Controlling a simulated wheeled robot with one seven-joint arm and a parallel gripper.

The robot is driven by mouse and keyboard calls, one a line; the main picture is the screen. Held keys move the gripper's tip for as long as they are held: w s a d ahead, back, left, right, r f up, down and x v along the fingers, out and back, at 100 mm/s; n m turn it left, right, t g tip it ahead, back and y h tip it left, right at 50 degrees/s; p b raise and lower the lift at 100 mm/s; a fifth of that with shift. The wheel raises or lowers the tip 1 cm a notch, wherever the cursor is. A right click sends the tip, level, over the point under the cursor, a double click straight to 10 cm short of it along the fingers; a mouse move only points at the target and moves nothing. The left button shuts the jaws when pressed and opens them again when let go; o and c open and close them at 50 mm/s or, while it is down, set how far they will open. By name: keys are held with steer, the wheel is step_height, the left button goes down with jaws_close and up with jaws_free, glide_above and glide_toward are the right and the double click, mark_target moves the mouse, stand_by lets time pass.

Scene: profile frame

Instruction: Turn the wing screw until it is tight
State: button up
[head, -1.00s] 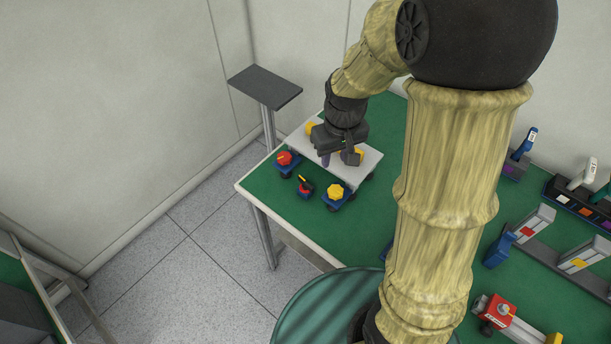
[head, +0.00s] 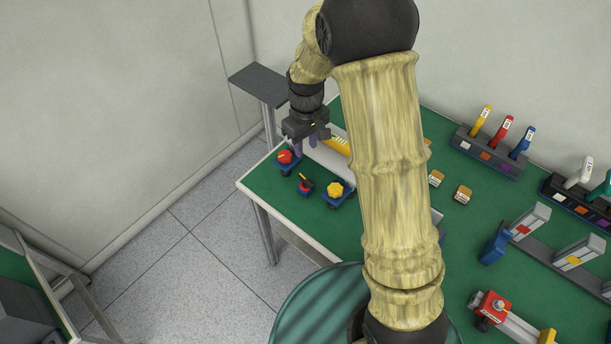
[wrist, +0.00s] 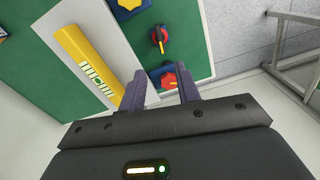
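My gripper (head: 306,143) is over the far left part of the green table, fingers pointing down. In the wrist view its two purple fingers (wrist: 162,86) stand apart with nothing held between them. A red knob with an orange bar across it (wrist: 170,80) shows just beyond the fingertips, on a blue base; it also shows in the head view (head: 285,157), left of my gripper. I cannot tell for sure whether this is the wing screw. A red dial with a black and orange lever (wrist: 160,38) and a yellow knob (head: 335,190) stand in the same row.
A yellow bar with markings (wrist: 88,62) lies on a pale plate (wrist: 127,40) beside the knobs. A grey stand (head: 258,84) rises behind the table's left corner. Handled tools in holders (head: 487,155), and a red clamp-like device (head: 491,306) occupy the right side.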

mark_target(306, 179)
step_height(306, 179, down, 15)
steer(key=shift+r+p, duration=0.1)
steer(key=shift+p, duration=0.95)
jaws_close()
